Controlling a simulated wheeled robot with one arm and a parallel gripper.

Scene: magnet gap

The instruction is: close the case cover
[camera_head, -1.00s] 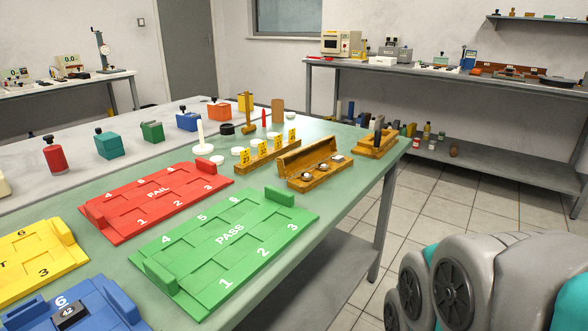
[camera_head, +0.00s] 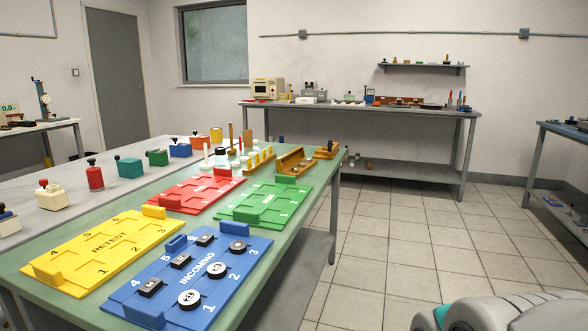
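A small wooden case (camera_head: 297,163) stands near the far right end of the green table top. Its cover (camera_head: 290,158) appears raised along the back left side, so the case looks open. Small items lie inside, too small to make out from here. My gripper is not in view. Part of my own grey and teal arm shows at the bottom right, well apart from the case.
Blue (camera_head: 200,270), yellow (camera_head: 100,245), red (camera_head: 200,190) and green (camera_head: 262,204) numbered trays cover the near table. A wooden block stand (camera_head: 327,150) is beyond the case. The tiled floor (camera_head: 400,240) right of the table is clear.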

